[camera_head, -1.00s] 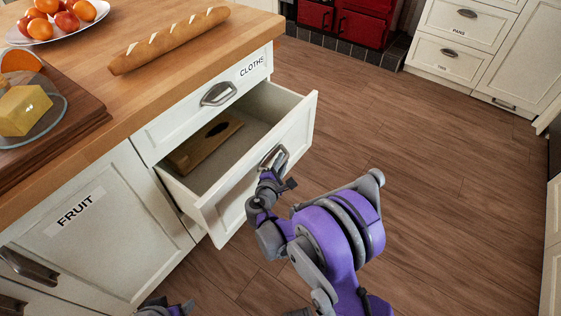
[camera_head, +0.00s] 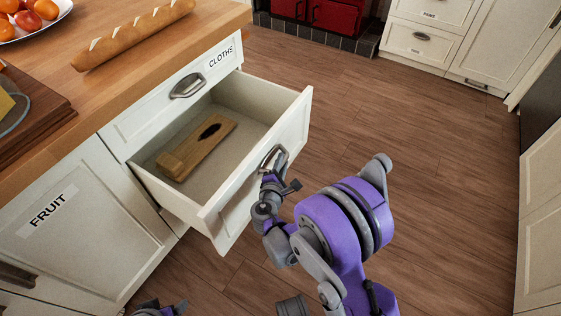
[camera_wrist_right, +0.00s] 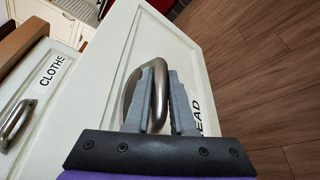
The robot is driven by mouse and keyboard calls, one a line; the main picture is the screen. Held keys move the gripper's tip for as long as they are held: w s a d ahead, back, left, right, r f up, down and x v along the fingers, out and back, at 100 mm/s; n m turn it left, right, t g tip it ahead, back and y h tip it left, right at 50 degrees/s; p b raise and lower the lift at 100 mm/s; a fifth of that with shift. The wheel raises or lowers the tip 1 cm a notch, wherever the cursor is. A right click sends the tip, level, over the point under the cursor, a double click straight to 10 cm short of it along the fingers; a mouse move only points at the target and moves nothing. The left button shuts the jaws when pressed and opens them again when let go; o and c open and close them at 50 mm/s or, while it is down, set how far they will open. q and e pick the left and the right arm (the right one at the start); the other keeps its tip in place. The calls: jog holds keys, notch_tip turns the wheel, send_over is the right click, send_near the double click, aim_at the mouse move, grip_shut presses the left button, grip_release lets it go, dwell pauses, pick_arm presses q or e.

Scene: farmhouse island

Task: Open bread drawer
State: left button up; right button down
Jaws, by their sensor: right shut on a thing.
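The bread drawer (camera_head: 265,173) stands pulled out from the white island, below the cloths drawer. Inside it lies a wooden board with a dark slot (camera_head: 197,147). My right gripper (camera_head: 277,178) is shut on the drawer's metal handle (camera_head: 272,157). In the right wrist view the fingers of my right gripper (camera_wrist_right: 156,98) close around the handle (camera_wrist_right: 131,96), and part of the label, "EAD", shows on the drawer front (camera_wrist_right: 95,110). At the bottom left of the head view a small part of my left arm shows; its fingers are not visible.
The cloths drawer (camera_head: 150,118) above is shut. A baguette (camera_head: 135,34) and a plate of fruit (camera_head: 52,22) are on the wooden top. The fruit cupboard (camera_head: 80,235) is shut. The wooden floor (camera_head: 420,150) to the right is clear.

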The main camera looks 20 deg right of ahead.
jog(key=c, duration=0.8)
grip_release()
jog(key=shift+o, duration=0.2)
jog(key=p+v, duration=0.1)
jog(key=v, duration=0.9)
jog(key=shift+s+a+p, duration=0.2)
jog(key=shift+s+p, duration=0.1)
jog(key=shift+s, duration=0.05)
